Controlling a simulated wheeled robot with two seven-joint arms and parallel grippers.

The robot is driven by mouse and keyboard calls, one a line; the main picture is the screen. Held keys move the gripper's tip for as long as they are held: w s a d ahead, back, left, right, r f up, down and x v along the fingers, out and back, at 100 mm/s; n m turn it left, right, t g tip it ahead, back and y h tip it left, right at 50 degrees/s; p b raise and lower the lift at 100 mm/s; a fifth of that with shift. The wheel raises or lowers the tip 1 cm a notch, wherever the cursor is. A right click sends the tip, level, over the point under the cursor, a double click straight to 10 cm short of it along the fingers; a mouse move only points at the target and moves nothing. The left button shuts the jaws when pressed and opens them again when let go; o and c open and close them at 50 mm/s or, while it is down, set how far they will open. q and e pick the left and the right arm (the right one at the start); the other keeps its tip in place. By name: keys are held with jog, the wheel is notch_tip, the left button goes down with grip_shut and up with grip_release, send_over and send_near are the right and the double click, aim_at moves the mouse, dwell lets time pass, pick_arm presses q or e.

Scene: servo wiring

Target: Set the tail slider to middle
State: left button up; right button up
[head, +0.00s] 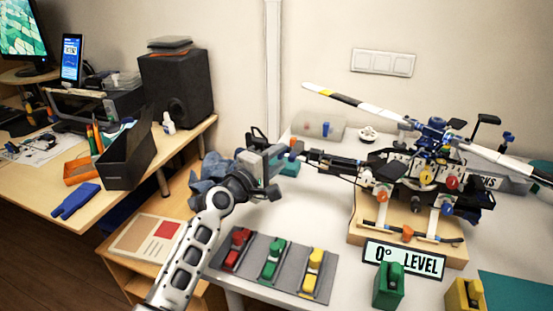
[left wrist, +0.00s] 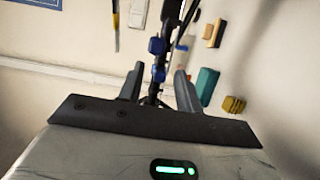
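The model helicopter (head: 430,175) stands on a wooden stand on the white table, its dark tail boom (head: 335,160) pointing left. Small blue and orange parts (head: 293,147) show near the tail end in the head view. I cannot tell for sure which part is the tail slider or where it is set. My left gripper (head: 277,160) is at the tail end. In the left wrist view its two fingers (left wrist: 159,88) stand apart, one on each side of the dark boom; a blue block (left wrist: 157,46) sits on the boom beyond them. Contact is not clear. My right gripper is not in view.
A grey tray (head: 257,242) with red, green and yellow pieces lies at the front left of the table. A "0° LEVEL" sign (head: 403,259), a green block (head: 388,285) and a yellow block (head: 464,295) stand in front of the helicopter. A clear box (head: 318,125) is behind the tail.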

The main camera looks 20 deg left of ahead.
pick_arm(q)
grip_shut()
jog(key=shift+a, duration=0.35)
grip_release()
